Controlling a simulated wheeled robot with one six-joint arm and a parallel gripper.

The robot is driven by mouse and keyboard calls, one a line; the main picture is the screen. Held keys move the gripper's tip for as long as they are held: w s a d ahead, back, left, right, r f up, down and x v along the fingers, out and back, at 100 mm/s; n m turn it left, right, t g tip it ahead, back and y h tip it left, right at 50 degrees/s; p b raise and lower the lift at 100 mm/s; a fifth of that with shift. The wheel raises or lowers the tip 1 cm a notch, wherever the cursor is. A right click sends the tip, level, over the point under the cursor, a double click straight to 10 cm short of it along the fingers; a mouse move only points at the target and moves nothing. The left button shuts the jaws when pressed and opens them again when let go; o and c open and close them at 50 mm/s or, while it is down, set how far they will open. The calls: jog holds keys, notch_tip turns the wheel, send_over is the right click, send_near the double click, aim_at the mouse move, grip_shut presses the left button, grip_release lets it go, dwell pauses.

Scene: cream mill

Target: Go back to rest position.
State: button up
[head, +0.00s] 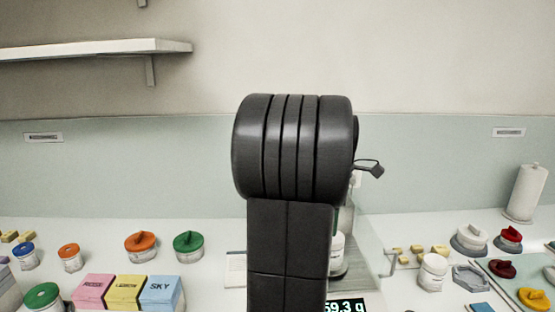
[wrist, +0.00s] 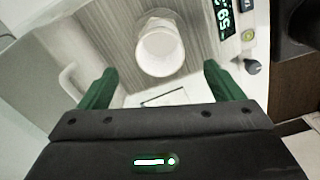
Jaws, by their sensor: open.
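My gripper (wrist: 160,70) shows in the wrist view with its two green fingers spread wide apart, nothing between them. Beyond the fingertips a white round container (wrist: 160,50) stands on a striped grey surface, apart from both fingers. In the head view my own black arm fills the middle and hides the gripper. Part of a white container (head: 337,252) shows just right of the arm, behind it. A scale display (head: 344,306) at the bottom reads 59.3 g; it also shows in the wrist view (wrist: 224,18).
Lidded jars and pink, yellow and blue boxes (head: 126,292) stand at the left. At the right are a white jar (head: 433,272), a hexagonal dish (head: 471,279), colored lids and a paper roll (head: 525,193). A clear panel (head: 372,250) stands beside my arm. A shelf (head: 90,50) hangs upper left.

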notch_tip(320, 180, down, 12)
jog(key=shift+r, duration=0.3)
dwell(0.4)
